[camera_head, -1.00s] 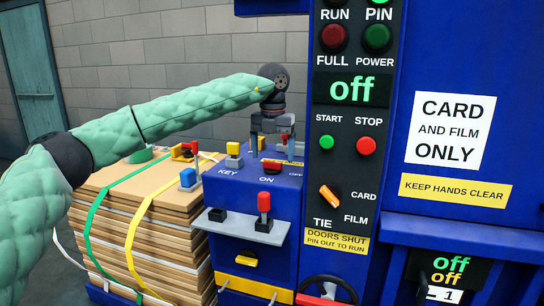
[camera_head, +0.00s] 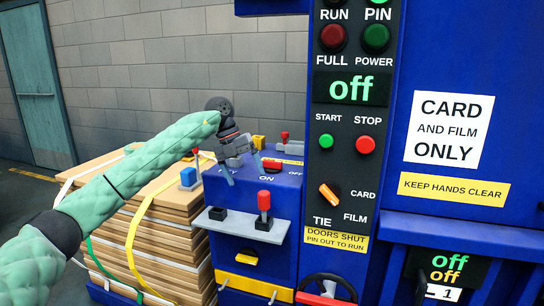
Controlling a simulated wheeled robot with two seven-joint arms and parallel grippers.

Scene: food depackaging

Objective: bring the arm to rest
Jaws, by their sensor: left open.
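My left arm in its green quilted sleeve (camera_head: 150,165) comes in from the lower left. My left gripper (camera_head: 244,172) is open and empty, with its fingers pointing down over the top of the blue control box (camera_head: 240,190). It is near the "ON" label and the red switch there. I cannot tell whether the fingertips touch the box. The gripper and arm hide part of the box top. My right gripper is not in view.
A strapped stack of cardboard (camera_head: 165,230) stands left of the box, below my arm. A blue machine with a button panel (camera_head: 345,150) rises on the right; its display reads "off". A red-knobbed lever (camera_head: 264,203) sits on the box's front shelf (camera_head: 240,225).

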